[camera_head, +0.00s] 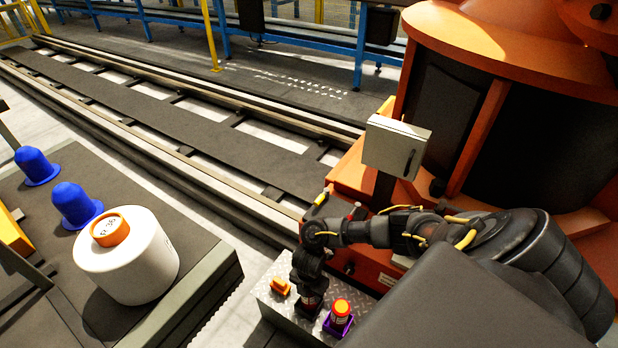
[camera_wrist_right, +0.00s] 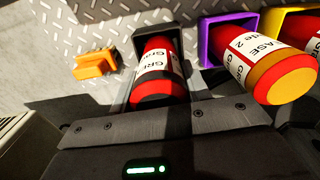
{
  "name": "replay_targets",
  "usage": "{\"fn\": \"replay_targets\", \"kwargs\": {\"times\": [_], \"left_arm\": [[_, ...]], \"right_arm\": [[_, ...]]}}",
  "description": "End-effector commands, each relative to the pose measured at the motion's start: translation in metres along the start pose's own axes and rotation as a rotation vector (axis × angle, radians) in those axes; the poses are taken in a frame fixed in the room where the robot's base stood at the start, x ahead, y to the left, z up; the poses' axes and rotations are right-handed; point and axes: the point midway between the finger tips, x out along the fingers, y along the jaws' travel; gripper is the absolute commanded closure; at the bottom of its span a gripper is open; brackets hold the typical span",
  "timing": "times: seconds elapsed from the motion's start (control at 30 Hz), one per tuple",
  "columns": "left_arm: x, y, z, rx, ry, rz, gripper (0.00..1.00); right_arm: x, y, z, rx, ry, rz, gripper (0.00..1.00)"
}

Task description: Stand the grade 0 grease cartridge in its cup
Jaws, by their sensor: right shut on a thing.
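A red grease cartridge (camera_wrist_right: 158,72) with a white label and a dark end sits between the fingers of my right gripper (camera_wrist_right: 158,92). The label's grade number is not readable. Its far end is at the mouth of a dark cup (camera_wrist_right: 148,32), lined up with it and seemingly inside; how deep is hidden. In the head view my right gripper (camera_head: 310,290) points down over the metal plate, shut on this cartridge. The purple cup (camera_wrist_right: 214,40) beside it holds a grade 2 cartridge (camera_wrist_right: 268,68) with an orange end. My left gripper is not in view.
A yellow cup (camera_wrist_right: 283,18) with another red cartridge is at the right of the wrist view. A small orange block (camera_wrist_right: 95,64) lies on the tread plate (camera_head: 268,301). An orange machine (camera_head: 440,180) rises behind the plate. A white bobbin (camera_head: 128,265) stands at left.

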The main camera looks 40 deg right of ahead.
Motion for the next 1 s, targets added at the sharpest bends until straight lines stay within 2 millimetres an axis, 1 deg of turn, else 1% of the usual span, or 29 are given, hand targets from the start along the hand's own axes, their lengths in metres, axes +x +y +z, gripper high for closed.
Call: {"fn": "replay_targets", "kwargs": {"times": [0.37, 0.67, 0.7, 0.8, 0.9, 1.0], "left_arm": [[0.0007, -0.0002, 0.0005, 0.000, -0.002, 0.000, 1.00], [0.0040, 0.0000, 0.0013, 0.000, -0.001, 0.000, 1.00], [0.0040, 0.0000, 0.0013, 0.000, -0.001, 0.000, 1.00], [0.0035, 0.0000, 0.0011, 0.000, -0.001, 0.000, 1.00], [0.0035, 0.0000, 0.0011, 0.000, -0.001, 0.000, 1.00], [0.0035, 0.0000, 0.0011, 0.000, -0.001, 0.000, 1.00]], "right_arm": [[0.0006, 0.0001, -0.0001, 0.000, 0.000, 0.000, 0.76], [0.0062, 0.0001, 0.0000, 0.001, 0.000, 0.000, 0.76], [0.0063, 0.0001, 0.0000, 0.001, 0.000, 0.000, 0.52], [0.0057, 0.0001, 0.0000, 0.001, 0.000, 0.000, 0.38], [0.0057, 0.0001, 0.0000, 0.001, 0.000, 0.000, 0.27], [0.0057, 0.0001, -0.0001, 0.001, 0.000, 0.000, 0.27]]}}
